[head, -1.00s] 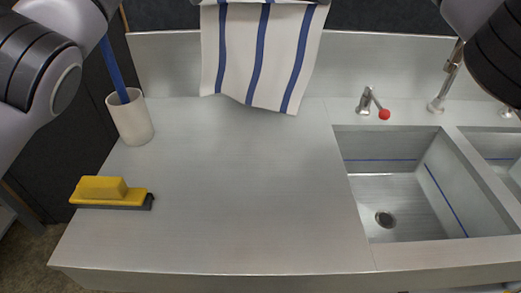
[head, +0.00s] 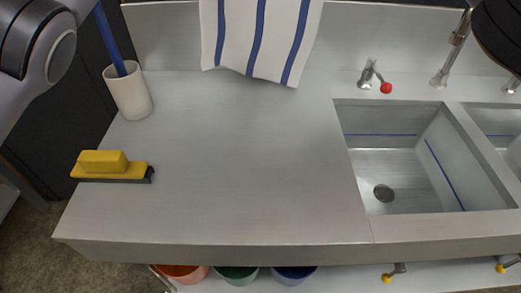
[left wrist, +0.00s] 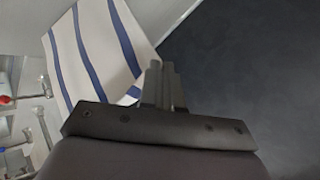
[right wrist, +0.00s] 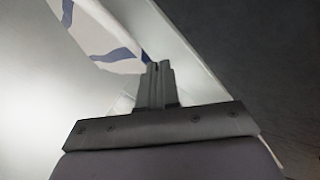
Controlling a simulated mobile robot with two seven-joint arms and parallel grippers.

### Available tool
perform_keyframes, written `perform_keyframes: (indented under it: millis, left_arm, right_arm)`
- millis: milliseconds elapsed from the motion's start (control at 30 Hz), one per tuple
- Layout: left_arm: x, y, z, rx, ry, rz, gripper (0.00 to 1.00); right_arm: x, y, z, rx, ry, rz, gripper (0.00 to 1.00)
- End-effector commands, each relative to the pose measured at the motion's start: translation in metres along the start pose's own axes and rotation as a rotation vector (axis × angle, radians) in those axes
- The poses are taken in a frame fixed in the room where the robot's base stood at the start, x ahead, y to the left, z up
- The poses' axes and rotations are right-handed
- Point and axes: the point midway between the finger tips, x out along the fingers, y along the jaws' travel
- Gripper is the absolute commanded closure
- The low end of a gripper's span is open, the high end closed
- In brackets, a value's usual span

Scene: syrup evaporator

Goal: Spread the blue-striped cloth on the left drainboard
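The blue-striped cloth (head: 258,40) is white with broad blue stripes. It hangs in the air over the back of the left drainboard (head: 235,160), its lower edge free; its top is out of the head view. In the left wrist view, my left gripper (left wrist: 163,75) has its fingers together at one corner of the cloth (left wrist: 95,50). In the right wrist view, my right gripper (right wrist: 158,72) has its fingers together at another corner of the cloth (right wrist: 100,35). Both grippers are outside the head view. The drainboard's middle is bare metal.
A yellow squeegee-like brush (head: 110,167) lies at the drainboard's left edge. A white cup (head: 130,95) with a blue handle stands at the back left. The sink basin (head: 410,170) and a red-knobbed tap (head: 372,76) are at the right. Coloured buckets (head: 237,274) sit below the front edge.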

Motion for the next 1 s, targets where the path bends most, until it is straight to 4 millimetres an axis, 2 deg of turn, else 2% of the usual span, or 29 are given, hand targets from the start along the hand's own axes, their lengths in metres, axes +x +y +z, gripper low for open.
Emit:
perform_keyframes:
  millis: [633,1000]
  left_arm:
    - [0.004,-0.002,0.004,-0.004,0.004,-0.021,1.0]
    - [0.016,-0.003,0.004,-0.012,0.078,-0.136,1.0]
  right_arm:
    - [0.003,-0.004,-0.004,0.005,-0.002,-0.025,1.0]
    - [0.015,-0.004,-0.005,0.012,-0.076,-0.138,1.0]
